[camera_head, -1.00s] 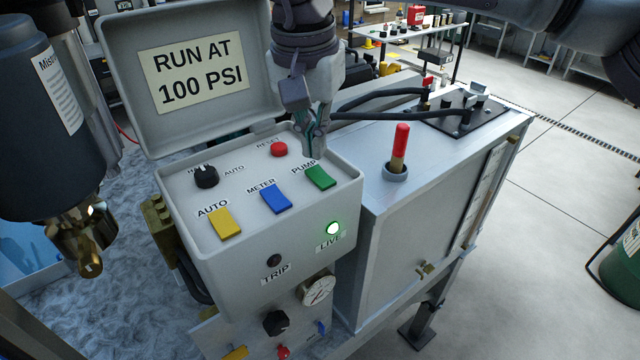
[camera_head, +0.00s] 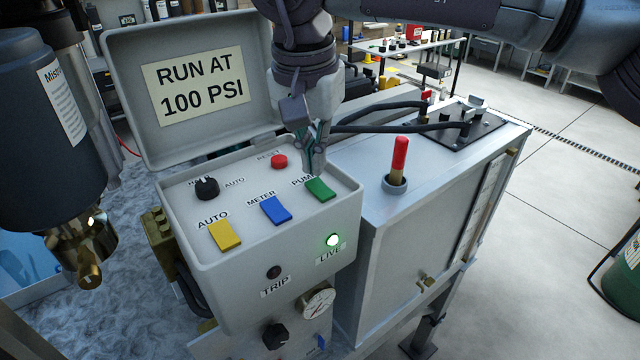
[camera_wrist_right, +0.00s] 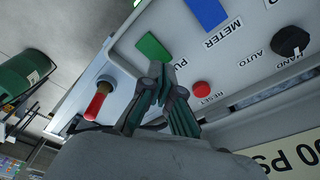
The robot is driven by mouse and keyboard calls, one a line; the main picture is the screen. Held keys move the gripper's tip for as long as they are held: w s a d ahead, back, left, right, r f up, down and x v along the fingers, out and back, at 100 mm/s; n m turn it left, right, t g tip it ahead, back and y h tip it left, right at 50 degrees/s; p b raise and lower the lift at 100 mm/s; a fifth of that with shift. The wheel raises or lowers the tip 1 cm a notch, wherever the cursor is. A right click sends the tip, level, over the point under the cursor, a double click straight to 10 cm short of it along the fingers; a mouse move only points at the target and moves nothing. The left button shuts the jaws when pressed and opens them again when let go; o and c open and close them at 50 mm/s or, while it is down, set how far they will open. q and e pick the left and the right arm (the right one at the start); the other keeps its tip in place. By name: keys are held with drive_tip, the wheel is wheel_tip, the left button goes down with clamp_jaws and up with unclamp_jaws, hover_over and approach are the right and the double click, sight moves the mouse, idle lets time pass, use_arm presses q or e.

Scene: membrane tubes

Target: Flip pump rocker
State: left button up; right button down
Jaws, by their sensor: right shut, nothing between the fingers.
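The green PUMP rocker (camera_head: 320,190) is at the right end of the row on the grey control box's (camera_head: 245,241) sloped top. My right gripper (camera_head: 315,171) is shut and empty, pointing down just behind the rocker and covering part of the PUMP label. In the right wrist view the closed fingertips (camera_wrist_right: 166,76) are close to the edge of the green rocker (camera_wrist_right: 153,48); I cannot tell whether they touch it. The LIVE lamp (camera_head: 333,240) glows green; the TRIP lamp (camera_head: 274,272) is dark. My left gripper is out of view.
A blue METER rocker (camera_head: 276,209), yellow AUTO rocker (camera_head: 225,236), black knob (camera_head: 206,188) and red RESET button (camera_head: 279,161) share the panel. The open lid (camera_head: 195,85) stands behind. A red-handled lever (camera_head: 399,160) rises from the metal cabinet to the right.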

sight(314, 183)
drive_tip(key=shift+f, duration=0.15)
idle(0.5)
drive_tip(key=shift+f+b, duration=0.75)
drive_tip(key=shift+f, duration=0.2)
idle(0.3)
drive_tip(key=shift+r, duration=0.2)
wheel_tip(314, 183, up, 7)
drive_tip(key=p, duration=0.6)
drive_tip(key=shift+f, duration=0.1)
drive_tip(key=shift+f, duration=0.1)
